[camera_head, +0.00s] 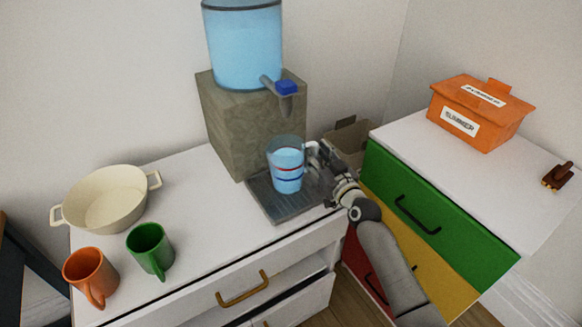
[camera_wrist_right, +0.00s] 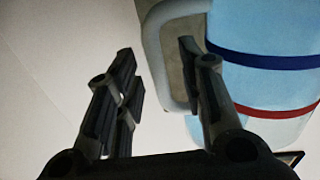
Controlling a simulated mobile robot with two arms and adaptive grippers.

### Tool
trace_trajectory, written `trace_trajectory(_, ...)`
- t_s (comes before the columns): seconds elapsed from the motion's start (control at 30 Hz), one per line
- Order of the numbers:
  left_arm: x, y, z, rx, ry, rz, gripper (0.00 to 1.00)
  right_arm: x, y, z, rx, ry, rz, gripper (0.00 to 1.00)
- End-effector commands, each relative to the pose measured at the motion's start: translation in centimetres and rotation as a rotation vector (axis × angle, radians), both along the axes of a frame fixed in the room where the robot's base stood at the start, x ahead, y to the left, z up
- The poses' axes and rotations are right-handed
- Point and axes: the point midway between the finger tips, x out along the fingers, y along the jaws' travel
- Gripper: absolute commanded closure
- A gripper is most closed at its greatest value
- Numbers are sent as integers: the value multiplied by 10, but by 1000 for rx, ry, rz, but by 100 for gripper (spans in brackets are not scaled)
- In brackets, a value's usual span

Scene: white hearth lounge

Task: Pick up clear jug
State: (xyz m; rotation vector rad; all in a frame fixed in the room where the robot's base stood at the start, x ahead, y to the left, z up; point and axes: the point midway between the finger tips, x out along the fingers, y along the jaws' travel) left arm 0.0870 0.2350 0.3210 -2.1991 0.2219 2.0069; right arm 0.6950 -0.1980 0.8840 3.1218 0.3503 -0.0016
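The clear jug (camera_head: 287,172) stands upright on the dark drip tray (camera_head: 265,203) below the dispenser's spout. It looks filled with light blue water and has a blue band and a red band. My right gripper (camera_head: 320,157) is at the handle on its right side. In the right wrist view the jug (camera_wrist_right: 262,85) fills the right, with its pale handle (camera_wrist_right: 153,45) lying between the open fingers of my right gripper (camera_wrist_right: 158,55). The right finger overlaps the handle's opening; contact cannot be told. My left gripper is out of view.
The water dispenser (camera_head: 245,120) with its blue-capped tap rises behind the jug. A cream pot (camera_head: 105,205), a green mug (camera_head: 150,250) and an orange mug (camera_head: 90,275) stand at left. An orange box (camera_head: 480,112) sits on the coloured drawer cabinet (camera_head: 430,215) at right.

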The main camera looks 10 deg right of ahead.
Motion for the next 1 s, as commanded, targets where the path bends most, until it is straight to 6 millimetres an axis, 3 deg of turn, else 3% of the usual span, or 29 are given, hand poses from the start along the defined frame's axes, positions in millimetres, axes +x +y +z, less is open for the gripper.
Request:
trace_trajectory(0.33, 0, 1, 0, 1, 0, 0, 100, 6, 1, 0, 0, 0, 0, 64)
trace_trajectory(0.63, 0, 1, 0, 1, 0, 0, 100, 6, 1, 0, 0, 0, 0, 100)
trace_trajectory(1.0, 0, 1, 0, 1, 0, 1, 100, 6, 1, 3, 4, -6, -1, 100)
